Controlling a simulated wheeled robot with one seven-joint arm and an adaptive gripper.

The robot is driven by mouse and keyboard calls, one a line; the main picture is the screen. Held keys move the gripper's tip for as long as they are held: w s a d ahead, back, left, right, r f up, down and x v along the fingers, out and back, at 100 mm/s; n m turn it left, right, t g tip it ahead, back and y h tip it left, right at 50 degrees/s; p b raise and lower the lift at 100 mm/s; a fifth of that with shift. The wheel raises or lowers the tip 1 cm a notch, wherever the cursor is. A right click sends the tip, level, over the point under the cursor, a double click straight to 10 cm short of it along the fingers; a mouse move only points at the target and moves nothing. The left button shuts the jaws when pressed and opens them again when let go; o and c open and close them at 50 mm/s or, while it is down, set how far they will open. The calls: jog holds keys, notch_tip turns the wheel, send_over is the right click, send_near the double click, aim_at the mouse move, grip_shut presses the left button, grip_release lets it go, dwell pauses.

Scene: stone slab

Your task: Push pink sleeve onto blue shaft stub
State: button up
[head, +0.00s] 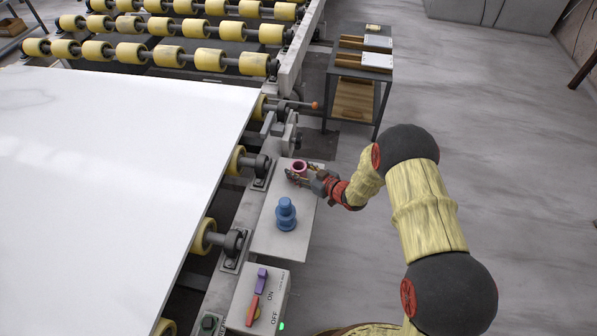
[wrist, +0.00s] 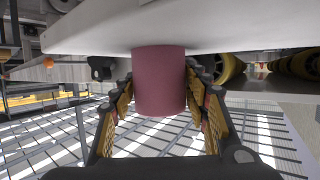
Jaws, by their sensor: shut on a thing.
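The pink sleeve (head: 299,172) is a short hollow ring at the far end of a narrow grey plate (head: 266,240). My gripper (head: 303,175) is shut on it, reaching in from the right. In the wrist view the sleeve (wrist: 159,82) sits between the two yellow-padded fingers of my gripper (wrist: 160,95), and its end meets the pale plate, apparently touching it. The blue shaft stub (head: 286,214) stands upright on the plate, nearer the camera than the sleeve and apart from it. The stub does not show in the wrist view.
A large white slab (head: 110,150) lies on yellow rollers to the left. A switch box (head: 256,300) with purple and red levers stands at the plate's near end. A dark side table (head: 360,75) stands beyond. Open floor lies to the right.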

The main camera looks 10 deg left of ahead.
aim_at(294, 162)
jog(key=shift+r+p, duration=0.3)
jog(key=shift+r, duration=0.25)
notch_tip(294, 162, up, 2)
jog(key=shift+w+r+p, duration=0.1)
jog(key=shift+r+p, duration=0.15)
jog(key=shift+p, duration=0.4)
jog(key=s+d+r+p, duration=0.45)
jog(key=s+r, duration=0.45)
jog(key=s, duration=0.4)
jog(key=s+a+r+n+g+y, duration=0.2)
jog(key=s+a+r+n+g, duration=0.4)
jog(key=s+r, duration=0.1)
jog(key=shift+s+r+g+y, duration=0.15)
jog(key=shift+r+g+y, duration=0.25)
jog(key=shift+r, duration=0.35)
jog(key=shift+r+p, duration=0.1)
jog(key=shift+p, duration=0.3)
